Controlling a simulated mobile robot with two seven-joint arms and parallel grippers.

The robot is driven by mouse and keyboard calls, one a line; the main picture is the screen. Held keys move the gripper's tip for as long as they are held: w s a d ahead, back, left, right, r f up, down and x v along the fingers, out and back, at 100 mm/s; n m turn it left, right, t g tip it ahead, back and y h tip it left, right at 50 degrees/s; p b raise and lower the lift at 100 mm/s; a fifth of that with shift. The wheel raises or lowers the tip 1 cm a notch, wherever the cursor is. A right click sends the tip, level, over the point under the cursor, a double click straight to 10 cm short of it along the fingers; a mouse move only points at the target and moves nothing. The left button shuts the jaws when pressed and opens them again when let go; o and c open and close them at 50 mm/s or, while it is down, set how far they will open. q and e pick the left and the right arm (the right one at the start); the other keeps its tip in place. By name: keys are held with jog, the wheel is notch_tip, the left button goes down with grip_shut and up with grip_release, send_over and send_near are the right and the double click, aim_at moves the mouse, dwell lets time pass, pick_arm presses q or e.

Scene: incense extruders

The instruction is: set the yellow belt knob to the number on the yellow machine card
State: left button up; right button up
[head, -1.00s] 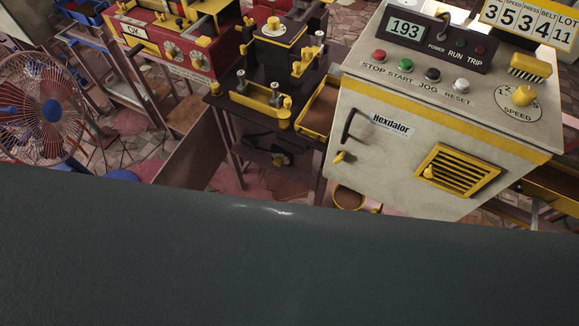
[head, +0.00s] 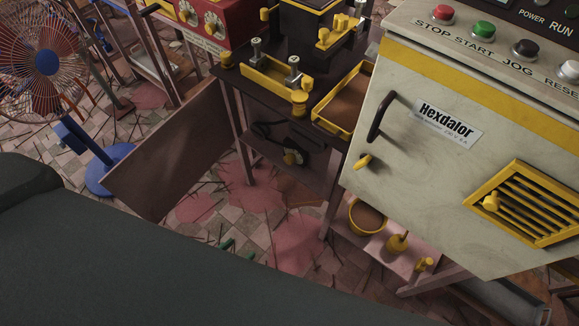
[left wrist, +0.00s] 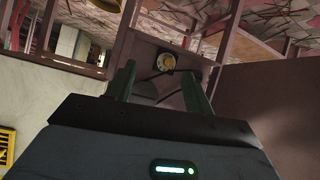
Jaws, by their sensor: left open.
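My left gripper (left wrist: 159,68) is open and empty, some way short of the knob. In the head view only its green fingertips (head: 238,250) show past my dark arm, low and nearer than the knob. The machine card is out of view. My right gripper is not in view.
The pale Hexdalor cabinet (head: 430,165) with its yellow vent (head: 525,203) stands to the right. A brown panel (head: 170,165) stands left of the table's legs. A shelf with a yellow bowl (head: 368,216) lies low between table and cabinet. A fan (head: 46,63) stands at far left.

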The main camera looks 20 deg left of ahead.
pick_arm(q)
jog(key=w+f+t+h+b, duration=0.1)
jog(key=w+f+t+b, duration=0.15)
jog(key=w+b, duration=0.45)
jog(key=w+f+t+b, duration=0.1)
jog(key=w+f+b, duration=0.3)
jog(key=w, duration=0.5)
jog(key=m+t+h+b, duration=0.1)
jog(key=t+h+b, duration=0.1)
jog(key=b, duration=0.7)
send_near(287, 161)
jog(key=w, duration=0.1)
jog(key=shift+w+d+f, duration=0.2)
jog(key=shift+w+d, duration=0.15)
jog(key=shift+w, duration=0.05)
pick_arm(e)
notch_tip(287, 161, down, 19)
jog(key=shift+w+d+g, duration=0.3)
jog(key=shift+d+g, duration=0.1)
